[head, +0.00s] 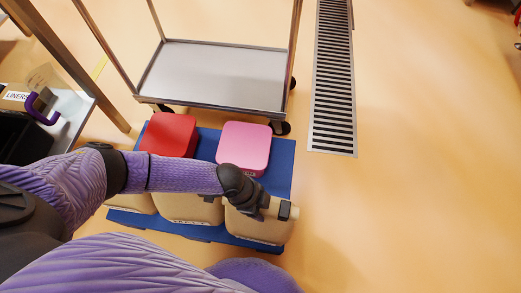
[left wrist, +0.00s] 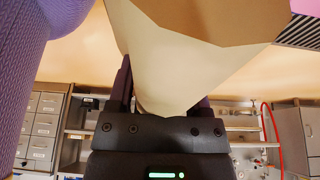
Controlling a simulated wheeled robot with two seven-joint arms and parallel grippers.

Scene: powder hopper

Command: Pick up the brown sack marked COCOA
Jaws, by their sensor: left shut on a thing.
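Several tan-brown sacks stand in the front row on a blue pallet (head: 283,185). The right-hand one (head: 256,228) is under my left gripper (head: 287,210); its marking is too small to read. In the left wrist view, my left gripper (left wrist: 165,100) is shut on this sack, whose pale cream top (left wrist: 172,65) lies between the fingers, with a browner part above. In the head view the sack still appears at the level of its neighbours; I cannot tell whether it is clear of the pallet. My right gripper is not in view.
A red block-like sack (head: 170,134) and a pink one (head: 244,147) stand behind the tan row. A metal trolley (head: 215,75) is beyond the pallet. A floor drain grate (head: 333,80) lies to the right, with free floor around it. A LINERS box (head: 17,96) is at left.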

